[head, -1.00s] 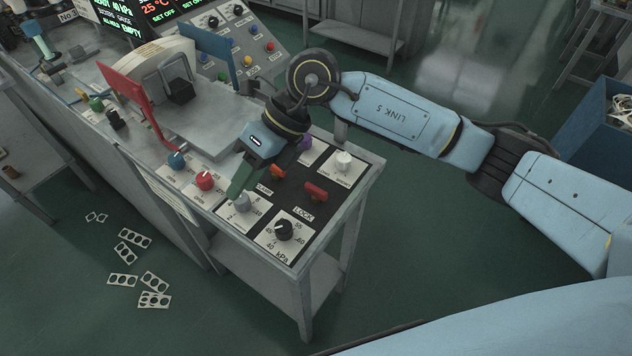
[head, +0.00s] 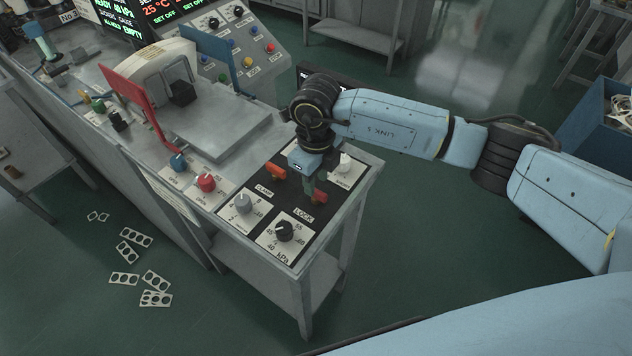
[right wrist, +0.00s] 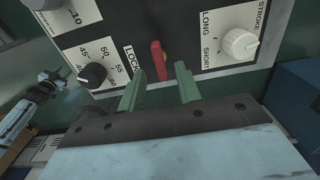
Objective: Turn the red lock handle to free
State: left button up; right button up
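The red lock handle (head: 320,197) is on the dark panel at the near right end of the bench, beside the LOCK label. My right gripper (head: 309,186) is above it and partly hides it in the head view. In the right wrist view the red handle (right wrist: 159,60) shows between and just beyond the two green fingertips of my right gripper (right wrist: 160,69). The fingers are open with gaps on both sides of the handle. The handle points roughly along the fingers in that view. My left gripper is not in view.
The black kPa knob (head: 284,230) and the grey clamp knob (head: 243,204) are close by. The white stroke knob (right wrist: 239,43) is right of the lock handle. A red flag-like plate (head: 128,84) stands farther left.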

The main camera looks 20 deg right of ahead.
aim_at(316, 193)
jog(key=shift+f, duration=1.5)
jog(key=shift+c, duration=0.3)
grip_shut()
